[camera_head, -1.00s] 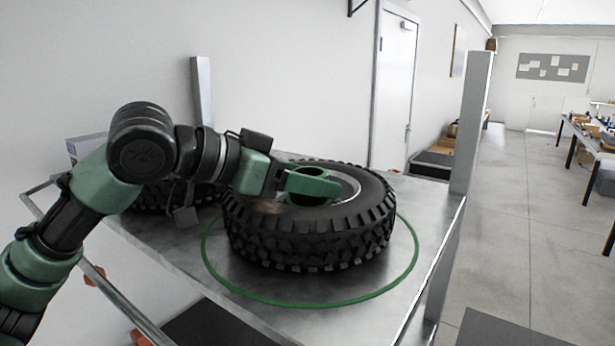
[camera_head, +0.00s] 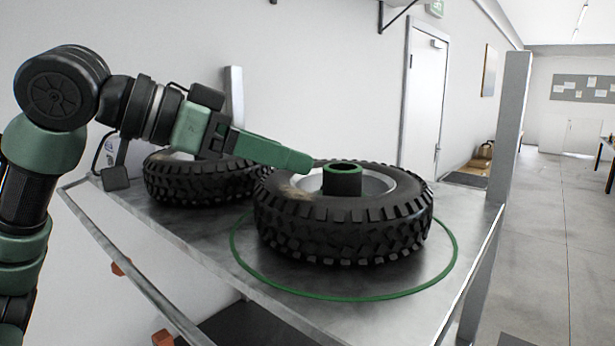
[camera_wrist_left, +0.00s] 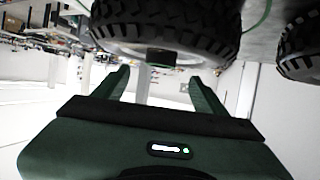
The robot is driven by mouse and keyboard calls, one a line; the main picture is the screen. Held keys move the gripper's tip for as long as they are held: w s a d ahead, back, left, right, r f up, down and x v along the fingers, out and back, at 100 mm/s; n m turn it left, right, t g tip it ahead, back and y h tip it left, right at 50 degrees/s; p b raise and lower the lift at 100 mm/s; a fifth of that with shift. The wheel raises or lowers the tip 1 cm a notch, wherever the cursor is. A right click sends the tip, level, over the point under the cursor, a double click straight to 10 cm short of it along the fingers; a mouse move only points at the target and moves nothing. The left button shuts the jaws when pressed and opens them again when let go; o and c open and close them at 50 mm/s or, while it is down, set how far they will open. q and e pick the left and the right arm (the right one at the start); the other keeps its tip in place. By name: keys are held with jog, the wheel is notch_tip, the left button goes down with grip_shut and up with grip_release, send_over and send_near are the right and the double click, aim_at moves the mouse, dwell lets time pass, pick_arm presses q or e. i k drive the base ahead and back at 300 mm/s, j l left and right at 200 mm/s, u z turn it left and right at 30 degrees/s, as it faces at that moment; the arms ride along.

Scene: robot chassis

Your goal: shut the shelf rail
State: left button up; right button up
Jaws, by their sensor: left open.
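The shelf rail (camera_head: 135,272) is a thin silver bar with a bent end at the shelf's left corner. It slants down along the front-left of the metal shelf (camera_head: 215,235), apart from the shelf's edge along its lower part. My left gripper (camera_head: 306,161) is open and empty. It is above the front tyre (camera_head: 345,225), its visible finger beside the dark green hub cylinder (camera_head: 342,180) and well away from the rail. In the left wrist view my left gripper's fingers (camera_wrist_left: 162,88) are spread, with the tyre (camera_wrist_left: 165,25) beyond them. My right gripper is out of view.
A second tyre (camera_head: 200,185) lies at the back left of the shelf. A green ring (camera_head: 350,298) surrounds the front tyre on the shelf. A metal post (camera_head: 508,125) rises at the right corner. Open floor (camera_head: 560,240) is to the right.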

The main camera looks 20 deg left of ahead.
aim_at(122, 265)
jog(key=k+j, duration=0.25)
jog(key=j, duration=0.15)
jog(key=k+j, duration=0.55)
jog(key=j, duration=0.25)
jog(key=k+j, duration=0.25)
jog(key=j, duration=0.15)
